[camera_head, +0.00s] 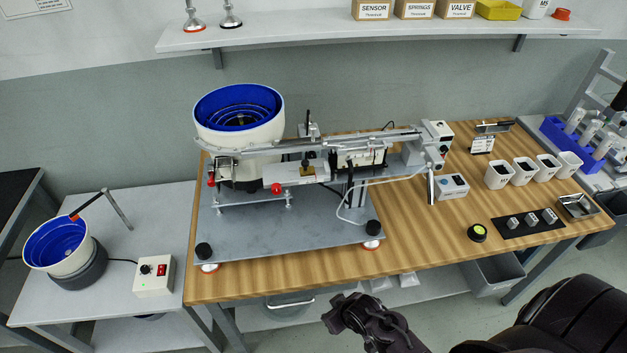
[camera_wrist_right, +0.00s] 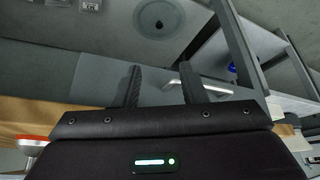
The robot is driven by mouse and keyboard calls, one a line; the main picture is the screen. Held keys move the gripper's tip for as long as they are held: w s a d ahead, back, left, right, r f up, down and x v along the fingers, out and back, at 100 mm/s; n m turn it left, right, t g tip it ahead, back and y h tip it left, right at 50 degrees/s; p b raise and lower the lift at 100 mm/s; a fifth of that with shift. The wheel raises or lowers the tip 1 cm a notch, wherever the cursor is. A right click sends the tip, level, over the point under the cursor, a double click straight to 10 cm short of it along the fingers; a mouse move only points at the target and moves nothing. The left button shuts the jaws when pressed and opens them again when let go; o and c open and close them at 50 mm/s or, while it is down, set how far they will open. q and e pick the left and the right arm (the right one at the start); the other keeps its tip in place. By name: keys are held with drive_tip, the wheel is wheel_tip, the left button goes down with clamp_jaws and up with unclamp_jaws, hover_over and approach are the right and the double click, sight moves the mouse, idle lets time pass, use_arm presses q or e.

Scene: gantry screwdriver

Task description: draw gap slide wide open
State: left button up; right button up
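The feeder machine stands on the wooden bench, with a white bowl with blue inside (camera_head: 240,112) and a long rail (camera_head: 300,143) running right from it. Below the rail is a white block (camera_head: 297,175) with a red knob (camera_head: 277,188) at its front; another red knob (camera_head: 211,181) sits to its left. I cannot tell for sure which part is the gap slide. My right gripper (camera_head: 345,312) is low in front of the bench, well apart from the machine. Its fingers stand apart and empty in the right wrist view (camera_wrist_right: 161,86). My left gripper is not in view.
A grey base plate (camera_head: 290,240) carries the machine. White cups (camera_head: 522,172), a black mat (camera_head: 528,226) and a yellow-black round item (camera_head: 477,233) are on the bench's right. A second blue bowl (camera_head: 58,245) and control box (camera_head: 153,277) stand left. A shelf (camera_head: 300,36) hangs above.

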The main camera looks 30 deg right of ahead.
drive_tip(key=w+d+r+t, duration=0.1)
drive_tip(key=w+r, duration=0.1)
drive_tip(key=r, duration=0.1)
drive_tip(key=w+r+t, duration=0.1)
drive_tip(key=w+r, duration=0.2)
drive_tip(key=r, duration=0.1)
drive_tip(key=w+d+r+t+y, duration=0.1)
drive_tip(key=w+r, duration=0.2)
drive_tip(key=r, duration=0.1)
drive_tip(key=shift+d+r+n, duration=0.15)
drive_tip(key=shift+d+n, duration=0.15)
drive_tip(key=w+d+r+t+y, duration=0.2)
drive_tip(key=w+r+t, duration=0.1)
drive_tip(key=w+r, duration=0.3)
drive_tip(key=n+t+y, duration=0.3)
drive_tip(key=t+y, duration=0.1)
drive_tip(key=y, duration=0.1)
approach(308, 163)
drive_tip(key=p+x, duration=0.3)
drive_tip(key=x, duration=0.5)
drive_tip(key=shift+w+a, duration=0.1)
drive_tip(key=shift+w, duration=0.1)
clamp_jaws()
